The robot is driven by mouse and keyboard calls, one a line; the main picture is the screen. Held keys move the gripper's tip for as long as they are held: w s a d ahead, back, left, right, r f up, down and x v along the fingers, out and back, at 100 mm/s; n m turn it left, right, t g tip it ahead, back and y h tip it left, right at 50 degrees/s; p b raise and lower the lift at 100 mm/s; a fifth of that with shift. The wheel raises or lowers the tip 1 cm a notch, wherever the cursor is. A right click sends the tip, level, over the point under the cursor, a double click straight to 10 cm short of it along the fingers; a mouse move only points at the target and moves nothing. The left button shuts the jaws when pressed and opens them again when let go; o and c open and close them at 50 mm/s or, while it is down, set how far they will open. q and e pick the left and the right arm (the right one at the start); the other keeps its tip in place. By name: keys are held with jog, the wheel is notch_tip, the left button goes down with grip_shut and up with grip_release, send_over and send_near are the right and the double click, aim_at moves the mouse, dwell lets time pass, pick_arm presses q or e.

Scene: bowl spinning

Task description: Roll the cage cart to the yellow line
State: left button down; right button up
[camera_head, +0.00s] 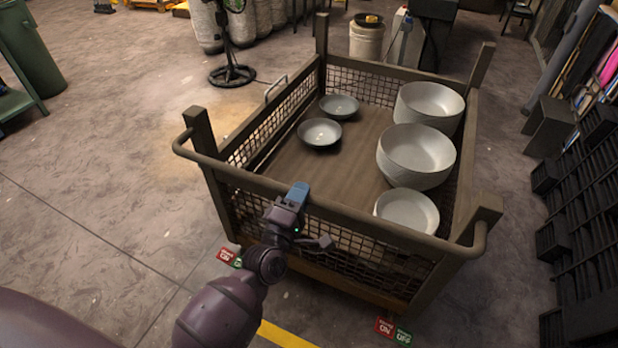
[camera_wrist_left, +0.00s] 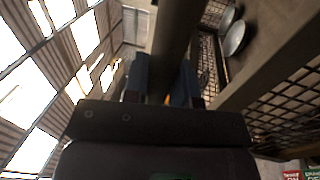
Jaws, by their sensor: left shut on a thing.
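The cage cart (camera_head: 345,160) stands in front of me, a mesh-sided cart with a wooden floor and a tubular push bar along its near side. It holds several bowls, among them stacked pale bowls (camera_head: 415,150) at right and two small grey bowls (camera_head: 320,132) farther left. My left gripper (camera_head: 297,195) is shut on the near bar of the cart. In the left wrist view the bar (camera_wrist_left: 175,35) runs between its fingers. The yellow line (camera_head: 284,334) shows on the floor at the near side, partly hidden by my left arm and the cart. My right gripper is not in view.
Dark shelving (camera_head: 590,200) stands along the right. A pole stand (camera_head: 232,75) and a lidded bucket (camera_head: 367,40) stand beyond the cart. A green bin (camera_head: 30,50) is at far left. The floor left of the cart is clear.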

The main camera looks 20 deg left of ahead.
pick_arm(q)
jog(key=s+p, duration=0.3)
jog(key=s, duration=2.3)
jog(key=shift+s+a, duration=0.35)
jog(key=shift+a, duration=0.1)
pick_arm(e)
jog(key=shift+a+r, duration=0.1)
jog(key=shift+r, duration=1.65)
pick_arm(q)
jog(key=c, duration=0.9)
grip_release()
jog(key=s, duration=0.3)
jog(key=s+f, duration=0.1)
jog(key=s, duration=0.3)
jog(key=s+f, duration=0.1)
jog(key=s, duration=0.2)
jog(key=shift+s+a+f, duration=0.1)
jog(key=shift+s+a, duration=0.1)
jog(key=shift+s, duration=0.1)
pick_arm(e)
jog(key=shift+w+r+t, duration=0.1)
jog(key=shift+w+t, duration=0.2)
